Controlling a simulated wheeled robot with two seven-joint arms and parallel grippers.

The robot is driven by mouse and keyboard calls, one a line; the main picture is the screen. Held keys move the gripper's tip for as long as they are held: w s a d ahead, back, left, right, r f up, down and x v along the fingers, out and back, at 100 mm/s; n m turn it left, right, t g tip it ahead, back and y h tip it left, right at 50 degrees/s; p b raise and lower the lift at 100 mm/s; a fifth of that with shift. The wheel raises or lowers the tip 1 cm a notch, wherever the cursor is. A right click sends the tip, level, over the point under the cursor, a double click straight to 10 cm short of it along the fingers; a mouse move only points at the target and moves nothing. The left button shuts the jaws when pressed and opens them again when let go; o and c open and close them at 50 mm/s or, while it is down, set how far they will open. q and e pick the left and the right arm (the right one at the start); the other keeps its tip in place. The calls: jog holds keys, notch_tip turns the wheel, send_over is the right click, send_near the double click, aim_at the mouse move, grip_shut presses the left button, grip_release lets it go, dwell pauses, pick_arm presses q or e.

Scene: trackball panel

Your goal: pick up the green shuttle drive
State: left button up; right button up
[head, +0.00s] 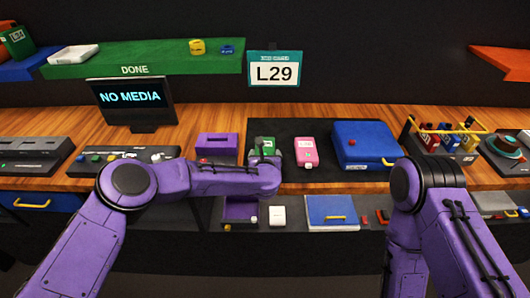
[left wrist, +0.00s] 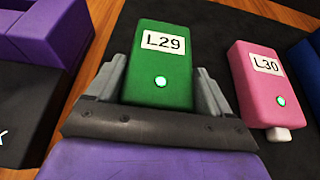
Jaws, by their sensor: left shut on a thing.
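The green shuttle drive (left wrist: 165,58), labelled L29 with a small lit button, sits between the fingers of my left gripper (left wrist: 165,90) in the left wrist view. The gripper is shut on its sides. In the head view the green drive (head: 265,144) shows behind my left gripper (head: 266,158), at the left part of the black mat (head: 330,128). I cannot tell whether it is clear of the mat. A pink drive (head: 306,152) labelled L30 lies just to its right. My right arm comes in at the right; its gripper is out of the picture.
A purple box (head: 217,145) stands left of the mat. A blue case (head: 364,145) stands right of the pink drive. A NO MEDIA screen (head: 131,98) and an L29 sign (head: 274,72) are behind. A green DONE shelf (head: 145,62) hangs at the back left.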

aim_at(265, 148)
pick_arm(q)
notch_tip(265, 148, up, 3)
jog(key=shift+w+r+b, duration=0.1)
jog(key=shift+b, duration=0.4)
jog(key=s+r+b, duration=0.2)
jog(key=s+r, duration=0.2)
jog(key=shift+r, duration=0.1)
jog(key=r+b+v, duration=0.1)
jog(key=b+v, duration=0.2)
jog(key=v, duration=0.8)
jog(key=shift+r, duration=0.3)
